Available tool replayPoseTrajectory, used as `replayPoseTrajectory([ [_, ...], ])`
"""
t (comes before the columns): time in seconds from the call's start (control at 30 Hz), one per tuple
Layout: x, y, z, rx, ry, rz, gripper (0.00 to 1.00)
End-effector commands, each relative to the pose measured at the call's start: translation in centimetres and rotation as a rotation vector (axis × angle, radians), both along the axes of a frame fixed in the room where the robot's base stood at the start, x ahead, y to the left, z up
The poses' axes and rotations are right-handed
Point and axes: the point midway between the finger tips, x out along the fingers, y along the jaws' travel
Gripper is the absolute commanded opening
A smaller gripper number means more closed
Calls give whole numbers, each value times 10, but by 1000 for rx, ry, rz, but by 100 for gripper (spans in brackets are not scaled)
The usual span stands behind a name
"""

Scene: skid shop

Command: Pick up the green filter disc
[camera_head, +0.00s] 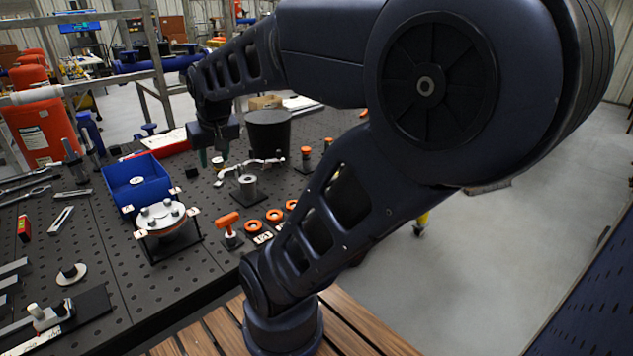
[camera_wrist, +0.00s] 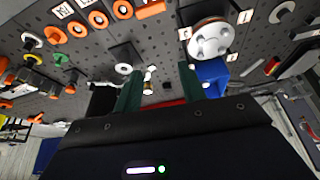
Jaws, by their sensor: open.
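A small green piece (camera_wrist: 61,60) lies on the dark perforated bench at the left of the wrist view. It may be the green filter disc, but it is too small to tell its shape. I cannot make it out in the head view. My gripper (camera_wrist: 160,72) is open, with its two green fingers apart and no disc between them. The green piece is well to the left of the fingers in the wrist view. In the head view my gripper (camera_head: 213,158) hangs over the far part of the bench, left of a black bucket.
A black bucket (camera_head: 268,131), a blue bin (camera_head: 137,183) and a round metal flange (camera_head: 161,217) on a stand are near my gripper. Orange rings (camera_head: 274,215) and an orange-handled valve (camera_head: 229,222) stand towards the front. Bare bench (camera_head: 105,250) shows at the left front.

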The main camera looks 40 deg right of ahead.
Motion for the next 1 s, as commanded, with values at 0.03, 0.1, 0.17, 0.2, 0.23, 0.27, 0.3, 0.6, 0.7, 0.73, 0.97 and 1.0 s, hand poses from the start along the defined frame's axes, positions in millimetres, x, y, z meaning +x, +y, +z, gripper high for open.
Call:
replayPoseTrajectory([
  [0.03,12,-11,-3,1,8,-35,41],
  [0.1,28,-27,-6,1,9,-77,41],
  [0.17,40,-41,-10,1,10,-114,41],
  [0.2,49,-51,-13,2,9,-138,41],
  [0.23,54,-59,-15,1,10,-155,41],
  [0.27,60,-67,-17,2,9,-173,41],
  [0.3,68,-78,-20,2,9,-197,41],
  [0.6,109,-174,-54,3,11,-375,41],
  [0.7,116,-210,-70,3,12,-436,41],
  [0.73,117,-221,-74,3,12,-453,41],
  [0.97,118,-308,-116,6,11,-592,41],
  [1.0,116,-323,-124,7,12,-617,41],
])
